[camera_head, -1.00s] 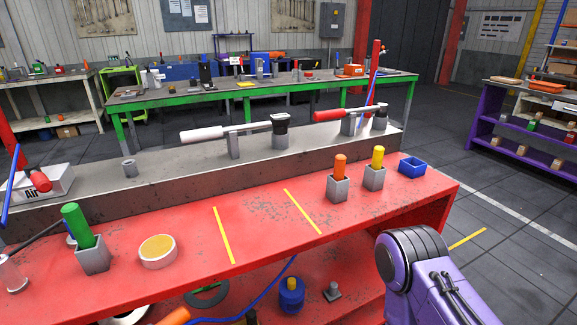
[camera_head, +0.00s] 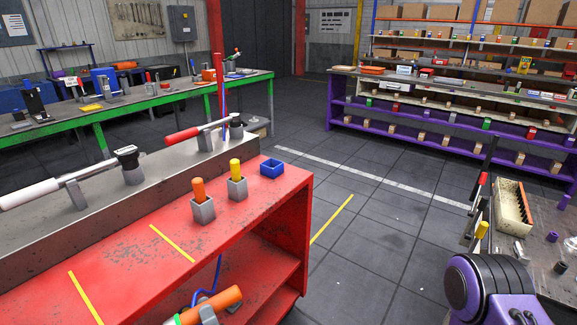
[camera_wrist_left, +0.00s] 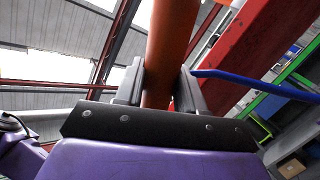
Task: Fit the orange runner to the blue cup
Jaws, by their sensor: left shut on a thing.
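An orange cylinder, which I take as the orange runner (camera_head: 228,297), is at the bottom of the head view in front of the red bench. My left gripper (camera_head: 208,312) is shut around it. In the left wrist view the orange cylinder (camera_wrist_left: 172,45) stands between the two grey fingers (camera_wrist_left: 158,90). A small square blue open container (camera_head: 271,169), possibly the blue cup, sits on the red bench's far right corner, apart from the gripper. My right gripper is out of view; only a purple arm part shows at lower right.
The red bench (camera_head: 215,240) also holds grey square holders with an orange peg (camera_head: 199,190) and a yellow peg (camera_head: 236,169). A grey ledge with clamps runs behind. Open floor (camera_head: 375,230) lies to the right, before a cluttered grey table (camera_head: 545,215) and a purple shelf.

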